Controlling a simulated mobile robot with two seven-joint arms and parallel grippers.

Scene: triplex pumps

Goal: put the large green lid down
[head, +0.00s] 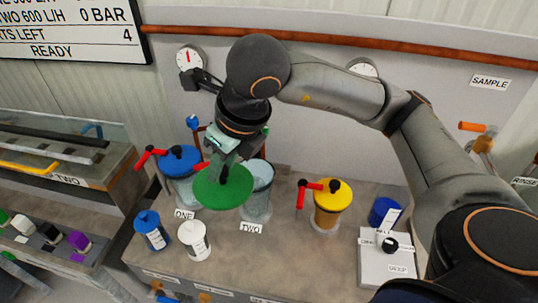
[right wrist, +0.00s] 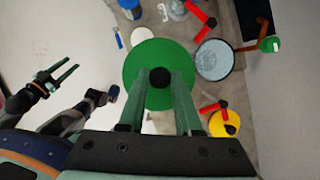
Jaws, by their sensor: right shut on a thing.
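The large green lid (head: 222,190) is a round flat disc with a black knob (right wrist: 159,77). My right gripper (head: 228,166) is shut on the knob, and the lid hangs about level in front of glass vessel TWO (head: 260,178). In the right wrist view the lid (right wrist: 140,62) lies under the fingers, beside the open rim of that vessel (right wrist: 214,60). The exact height of the lid above the bench is hard to tell. My left gripper (right wrist: 58,76) shows at the left of the right wrist view, open and empty; it is not in the head view.
Vessel ONE (head: 183,160) with a blue lid stands left. A blue-topped jar (head: 152,231) and a white jar (head: 195,240) stand at the bench front. A yellow-lidded vessel (head: 332,203), blue cup (head: 384,212) and scale (head: 385,262) are right. Bare bench (head: 285,255) lies before TWO.

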